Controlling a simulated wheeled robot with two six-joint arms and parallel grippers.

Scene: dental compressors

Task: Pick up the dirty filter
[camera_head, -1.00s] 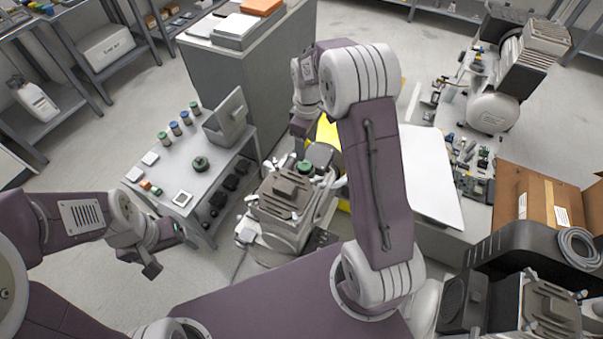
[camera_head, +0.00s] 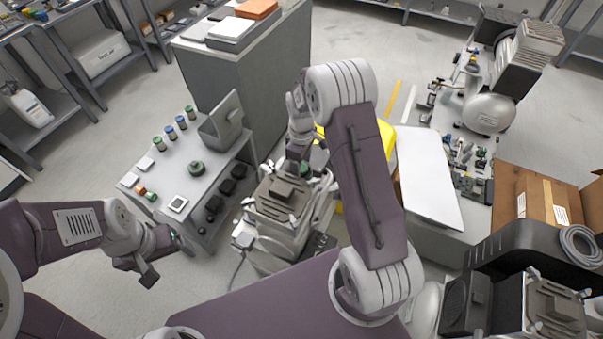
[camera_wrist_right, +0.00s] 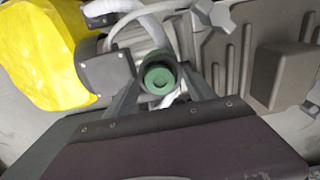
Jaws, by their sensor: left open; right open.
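A green round filter (camera_wrist_right: 160,79) sits upright on the compressor (camera_head: 283,203); I take it as the dirty filter, though dirt cannot be made out. In the right wrist view it lies between the fingertips of my open right gripper (camera_wrist_right: 163,88), one finger on each side; I cannot tell whether they touch it. In the head view my right gripper (camera_head: 299,152) is above the compressor's back edge and largely hides the filter. My left gripper (camera_head: 152,268) is open and empty, low at the left, away from the compressor.
A grey side table (camera_head: 187,187) at the left holds a green round part (camera_head: 196,168), several small cans and an open grey bin (camera_head: 222,124). A yellow object (camera_wrist_right: 58,55) and a dark square block (camera_wrist_right: 106,78) stand close beside the filter. A white board (camera_head: 427,175) lies right.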

